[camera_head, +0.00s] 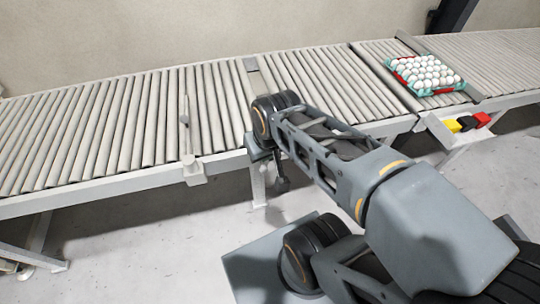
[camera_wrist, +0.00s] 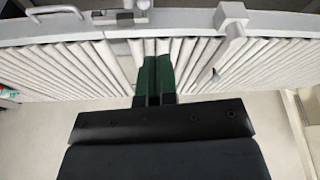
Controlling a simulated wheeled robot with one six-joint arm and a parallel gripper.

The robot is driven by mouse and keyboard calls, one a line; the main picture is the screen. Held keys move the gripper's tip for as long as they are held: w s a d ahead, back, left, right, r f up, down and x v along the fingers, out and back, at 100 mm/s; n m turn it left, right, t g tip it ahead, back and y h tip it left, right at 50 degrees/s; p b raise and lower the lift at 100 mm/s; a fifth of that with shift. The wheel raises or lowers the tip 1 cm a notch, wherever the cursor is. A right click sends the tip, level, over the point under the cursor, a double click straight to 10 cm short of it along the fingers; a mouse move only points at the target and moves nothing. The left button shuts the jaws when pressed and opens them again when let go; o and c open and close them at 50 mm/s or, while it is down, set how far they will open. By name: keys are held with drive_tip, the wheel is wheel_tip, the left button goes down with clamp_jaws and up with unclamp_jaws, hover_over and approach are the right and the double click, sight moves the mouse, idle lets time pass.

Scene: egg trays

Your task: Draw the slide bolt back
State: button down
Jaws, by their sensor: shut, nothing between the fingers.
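My gripper (camera_wrist: 159,64) shows in the wrist view with its two dark green fingers shut together and nothing between them. The fingertips are over the pale rollers, below the grey side rail in that picture. What looks like the slide bolt, a grey block with a small knob (camera_wrist: 142,5), sits on the rail at the top, a little left of the fingertips and apart from them. In the head view my arm hides this stretch of rail, and the fingers cannot be made out clearly. How far the bolt is drawn cannot be told.
A grey bracket with a thin bar (camera_wrist: 232,22) stands right of the fingers; it also shows in the head view (camera_head: 194,168). A loop handle (camera_wrist: 58,10) is at upper left.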

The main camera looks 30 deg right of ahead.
drive_tip(key=w+d+f+m+g+y+b, duration=0.1)
drive_tip(key=w+d+f+m+y, duration=0.3)
drive_tip(key=d+f+m, duration=0.4)
drive_tip(key=w+d+f+m+g+y+b, duration=0.2)
drive_tip(key=w+d+f+m+y+b, duration=0.1)
drive_tip(key=w+d+f+m, duration=0.4)
drive_tip(key=d+f+m+y, duration=0.1)
drive_tip(key=d+m, duration=0.2)
drive_tip(key=d, duration=0.1)
drive_tip(key=shift+w+g, duration=0.25)
drive_tip(key=shift+g, duration=0.05)
drive_tip(key=shift+f, duration=0.15)
drive_tip(key=a+r+x, duration=0.1)
drive_tip(key=a+x, duration=0.1)
drive_tip(key=x, duration=1.1)
drive_tip(key=shift+r, duration=0.4)
